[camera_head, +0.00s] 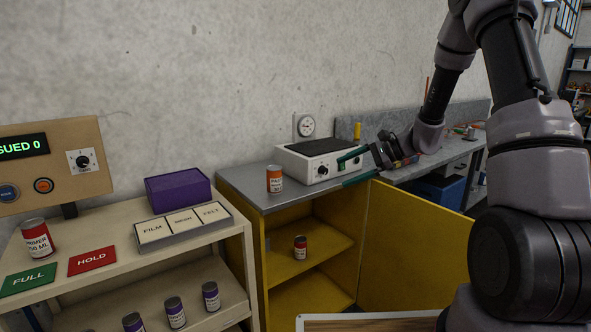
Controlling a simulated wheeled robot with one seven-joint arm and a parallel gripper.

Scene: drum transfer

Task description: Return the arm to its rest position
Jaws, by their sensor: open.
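My gripper (352,168) is at the end of my arm, to the right of the picture's middle. Its two green-tipped fingers are spread apart, pointing left, in front of the white hot-plate unit (318,160) on the grey bench. Nothing shows between the fingers. The arm comes down from the upper right and bends toward the bench. An orange-labelled can (274,180) stands upright on the bench, left of the fingers and apart from them.
The yellow cabinet door (405,245) stands open below the gripper, with a red can (300,247) on a shelf inside. At left, a cream cart (110,240) holds a primer can (37,238), a purple box (178,189) and labelled tiles. Several purple-labelled cans stand on its lower shelf.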

